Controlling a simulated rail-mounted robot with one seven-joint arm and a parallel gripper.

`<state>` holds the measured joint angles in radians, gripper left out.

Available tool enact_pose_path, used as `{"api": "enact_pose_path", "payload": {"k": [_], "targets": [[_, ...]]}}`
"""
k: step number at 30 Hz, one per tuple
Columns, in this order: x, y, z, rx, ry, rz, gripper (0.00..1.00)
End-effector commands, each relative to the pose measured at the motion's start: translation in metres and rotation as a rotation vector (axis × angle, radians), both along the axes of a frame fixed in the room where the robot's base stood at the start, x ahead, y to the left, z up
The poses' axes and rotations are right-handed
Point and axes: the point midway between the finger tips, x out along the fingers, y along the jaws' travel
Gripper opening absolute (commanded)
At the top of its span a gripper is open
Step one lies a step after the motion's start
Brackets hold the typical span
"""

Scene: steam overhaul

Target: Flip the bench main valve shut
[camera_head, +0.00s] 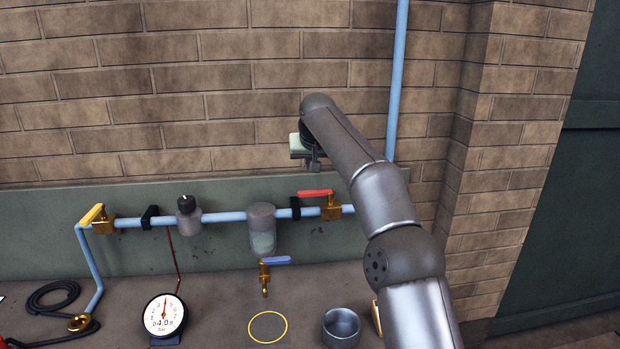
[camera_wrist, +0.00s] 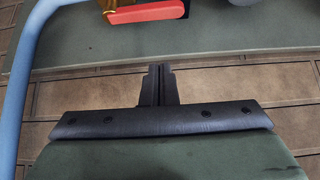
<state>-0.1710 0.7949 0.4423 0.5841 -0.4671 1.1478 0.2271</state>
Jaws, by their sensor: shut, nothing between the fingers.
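A brass valve (camera_head: 331,207) with a red lever (camera_head: 314,193) sits on the right part of the blue bench pipe. The lever lies along the pipe, its free end to the left. The red lever also shows at the top of the wrist view (camera_wrist: 148,12). A second brass valve (camera_head: 103,223) at the left has a yellow lever (camera_head: 91,214), angled across the pipe. No label shows which one is the main valve. My gripper (camera_head: 315,168) is shut and empty, just above the red lever in the head view, apart from it. Its closed fingers show in the wrist view (camera_wrist: 157,68).
A sight glass (camera_head: 262,232) and a blue-lever drain cock (camera_head: 265,273) hang left of the red lever. A gauge (camera_head: 164,316), a yellow ring mark (camera_head: 268,327) and a metal cup (camera_head: 341,327) are on the bench. A vertical blue pipe (camera_head: 398,80) rises behind my arm.

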Motion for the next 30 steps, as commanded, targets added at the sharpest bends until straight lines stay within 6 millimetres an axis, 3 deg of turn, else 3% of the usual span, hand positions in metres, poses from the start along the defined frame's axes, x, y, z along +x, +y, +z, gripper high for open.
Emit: {"api": "enact_pose_path", "payload": {"k": [14, 30], "targets": [[0.006, 0.000, -0.004, 0.004, -0.002, -0.003, 0.00], [0.058, 0.011, -0.067, 0.005, -0.003, -0.003, 0.00]]}}
